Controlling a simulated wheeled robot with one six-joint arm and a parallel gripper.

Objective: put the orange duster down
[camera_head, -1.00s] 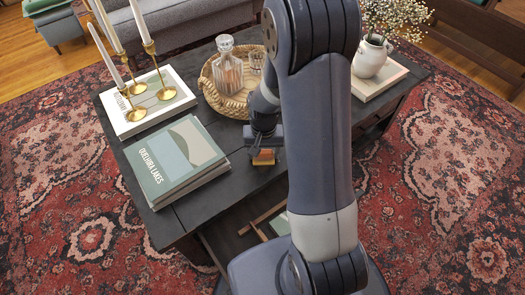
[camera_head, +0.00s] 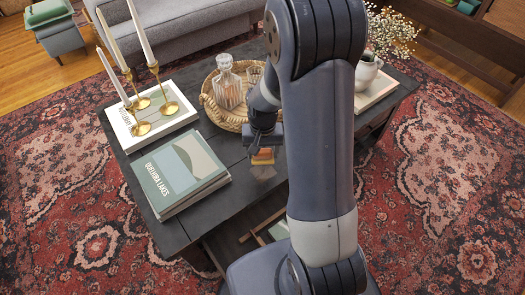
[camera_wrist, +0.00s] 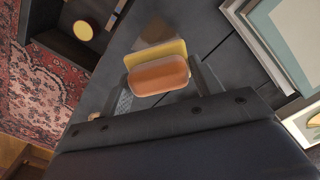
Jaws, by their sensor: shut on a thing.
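The orange duster (camera_wrist: 158,75) is an orange block with a yellow layer (camera_wrist: 158,50) along one side. My gripper (camera_wrist: 165,92) is shut on it, with a finger on either side. In the head view the duster (camera_head: 263,157) is below my gripper (camera_head: 265,140), over the dark coffee table (camera_head: 225,195) near its front edge. A pale smudge shows on the tabletop just below the duster. I cannot tell whether the duster touches the table.
A stack of books (camera_head: 180,172) lies left of the duster. A woven tray (camera_head: 222,117) with a glass decanter (camera_head: 228,88) stands behind it. Brass candlesticks (camera_head: 141,128) stand at the back left, a white vase (camera_head: 367,75) at the right. Bare tabletop lies between books and gripper.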

